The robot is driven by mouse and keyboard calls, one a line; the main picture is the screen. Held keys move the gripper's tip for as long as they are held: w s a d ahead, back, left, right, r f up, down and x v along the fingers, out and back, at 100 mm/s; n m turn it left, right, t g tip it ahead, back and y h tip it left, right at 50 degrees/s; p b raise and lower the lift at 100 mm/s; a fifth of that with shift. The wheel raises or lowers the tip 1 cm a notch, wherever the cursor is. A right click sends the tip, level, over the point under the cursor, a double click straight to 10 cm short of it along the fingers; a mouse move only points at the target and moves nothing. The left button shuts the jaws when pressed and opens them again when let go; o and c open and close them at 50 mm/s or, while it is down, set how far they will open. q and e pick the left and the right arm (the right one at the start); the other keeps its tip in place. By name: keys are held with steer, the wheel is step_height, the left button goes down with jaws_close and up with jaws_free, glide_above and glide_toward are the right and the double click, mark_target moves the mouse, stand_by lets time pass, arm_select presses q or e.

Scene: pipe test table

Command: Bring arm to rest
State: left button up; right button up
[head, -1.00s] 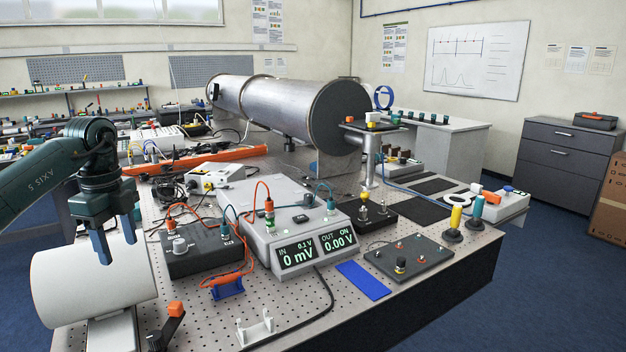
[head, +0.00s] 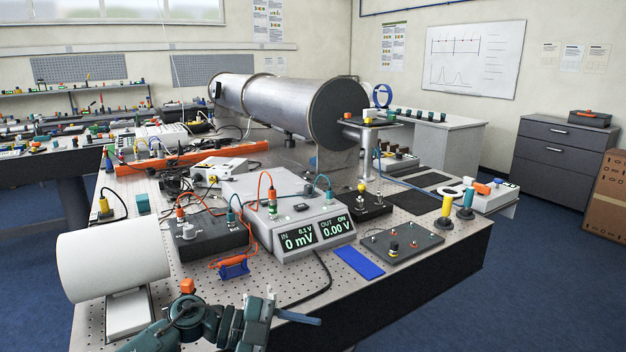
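My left arm (head: 205,318) is folded low at the bottom of the head view, in front of the near edge of the table. Its gripper (head: 308,320) points to the right. Only one blue finger shows, seen edge-on, so I cannot tell how far the fingers are apart. Nothing shows held in it. My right arm and gripper are not in view.
A large white cylinder (head: 113,258) lies on a stand at the table's near left. A grey meter box (head: 290,222), an orange-ended cable piece on a blue cradle (head: 233,268) and a blue strip (head: 359,263) are beyond the arm.

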arm_select(q)
steer(key=s+a+f+n+t+y, duration=0.5)
steer(key=s+f+n, duration=0.5)
steer(key=n, duration=0.2)
steer(key=s+a+f+n+t+y, duration=0.5)
steer(key=s+a+f+n+y, duration=0.2)
steer(key=s+f+n, duration=0.2)
steer(key=f+n, duration=0.2)
steer(key=n, duration=0.1)
steer(key=shift+s+a+t, duration=0.3)
steer(key=shift+s, duration=0.1)
